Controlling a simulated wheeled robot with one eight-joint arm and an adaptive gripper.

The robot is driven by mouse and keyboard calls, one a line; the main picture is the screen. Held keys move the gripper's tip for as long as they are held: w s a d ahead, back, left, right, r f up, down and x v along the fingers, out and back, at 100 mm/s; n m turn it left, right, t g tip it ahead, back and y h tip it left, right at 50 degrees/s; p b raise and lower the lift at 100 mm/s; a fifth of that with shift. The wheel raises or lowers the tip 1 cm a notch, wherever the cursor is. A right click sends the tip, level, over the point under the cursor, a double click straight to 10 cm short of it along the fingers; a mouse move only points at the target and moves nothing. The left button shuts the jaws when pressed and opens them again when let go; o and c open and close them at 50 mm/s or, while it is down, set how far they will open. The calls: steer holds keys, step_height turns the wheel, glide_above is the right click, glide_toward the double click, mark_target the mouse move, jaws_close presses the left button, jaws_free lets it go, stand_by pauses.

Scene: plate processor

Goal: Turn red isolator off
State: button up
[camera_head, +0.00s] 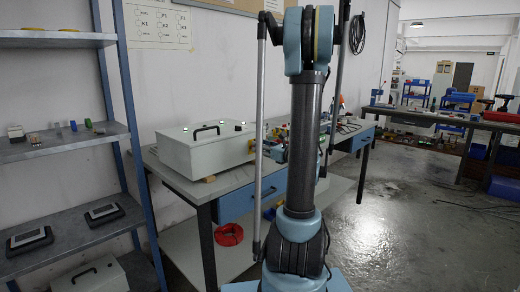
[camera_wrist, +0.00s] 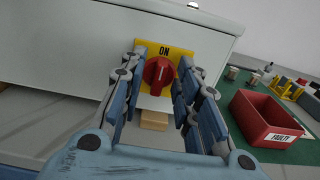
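The red isolator (camera_wrist: 158,74) is a round knob with a raised grip bar on a yellow plate (camera_wrist: 183,55) marked ON at its top. The grip bar stands close to upright, tilted slightly right at the top. The plate is on the front of a pale grey box (camera_wrist: 60,45), and a white box (camera_head: 205,150) stands on the bench in the head view. My gripper (camera_wrist: 162,72) is open, with one finger on each side of the knob. Gaps show between the fingers and the knob.
A red bin (camera_wrist: 268,118) labelled FAULTY stands on a green mat (camera_wrist: 300,150) at the right. A small wooden block (camera_wrist: 154,121) lies below the knob. A shelf unit (camera_head: 75,150) stands left of the bench (camera_head: 185,190); open floor (camera_head: 400,220) lies to the right.

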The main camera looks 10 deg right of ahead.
jaws_close()
steer(key=shift+a, duration=0.1)
steer(key=shift+n, duration=0.3)
steer(key=n, duration=0.4)
steer(key=shift+s+a+f, duration=0.1)
steer(key=shift+s+a, duration=0.05)
steer(key=n, duration=0.6)
steer(key=shift+s+a+f, duration=0.15)
steer(key=n, duration=0.3)
steer(key=shift+s+a+f, duration=0.1)
steer(key=shift+f, duration=0.05)
steer(key=shift+f+n, duration=0.2)
steer(key=shift+n, duration=2)
